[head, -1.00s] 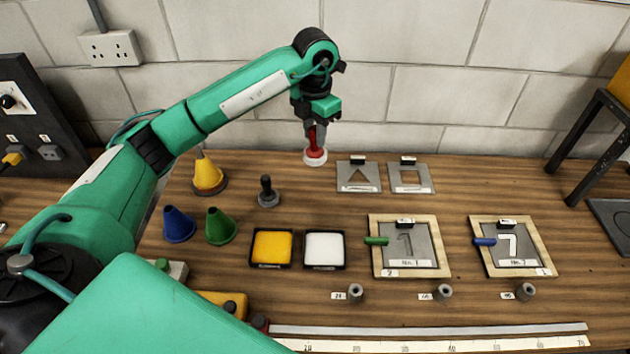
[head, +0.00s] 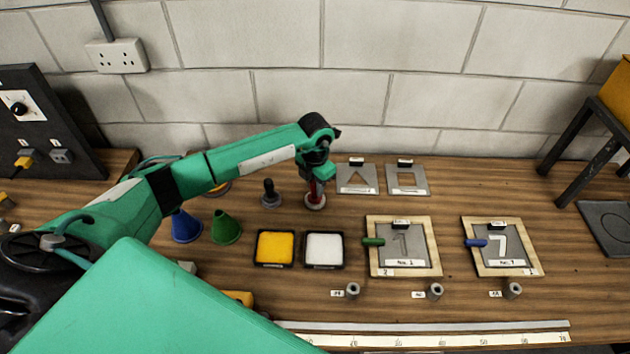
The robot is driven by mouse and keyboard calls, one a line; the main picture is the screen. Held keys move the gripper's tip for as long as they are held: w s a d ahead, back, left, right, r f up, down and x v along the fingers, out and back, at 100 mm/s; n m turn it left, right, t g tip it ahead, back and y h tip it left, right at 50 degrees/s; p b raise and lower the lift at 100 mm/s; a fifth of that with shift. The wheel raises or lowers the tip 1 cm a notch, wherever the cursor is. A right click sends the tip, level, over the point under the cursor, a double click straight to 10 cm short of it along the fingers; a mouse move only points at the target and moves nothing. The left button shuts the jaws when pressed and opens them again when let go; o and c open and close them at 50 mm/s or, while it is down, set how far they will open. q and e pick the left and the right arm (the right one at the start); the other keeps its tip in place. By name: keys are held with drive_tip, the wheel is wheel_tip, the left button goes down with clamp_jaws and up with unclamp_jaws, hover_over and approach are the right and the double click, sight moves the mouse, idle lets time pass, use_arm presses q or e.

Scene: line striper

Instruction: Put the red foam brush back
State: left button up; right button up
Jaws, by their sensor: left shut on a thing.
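The red foam brush (head: 315,193) is upright, with a red body and a pale lower end that looks dark-ringed at the bench top. My left gripper (head: 316,180) is shut on the top of the brush, from above. The brush's foot is at or very near the wooden bench; whether it touches, or sits in a holder, I cannot tell. My right gripper does not show.
A dark upright post on a round base (head: 270,195) stands just left of the brush. Metal stencil plates (head: 357,187) lie to its right. Yellow (head: 275,248) and white (head: 324,250) pads lie in front. Blue (head: 185,227) and green (head: 226,228) cones stand front left.

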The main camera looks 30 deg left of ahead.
use_arm(q)
drive_tip(key=shift+f, duration=0.1)
drive_tip(key=o, duration=0.9)
drive_tip(key=shift+r, duration=0.25)
wheel_tip(320, 180, up, 11)
drive_tip(key=b, duration=0.5)
drive_tip(key=shift+f, duration=0.2)
drive_tip(key=shift+r, duration=0.6)
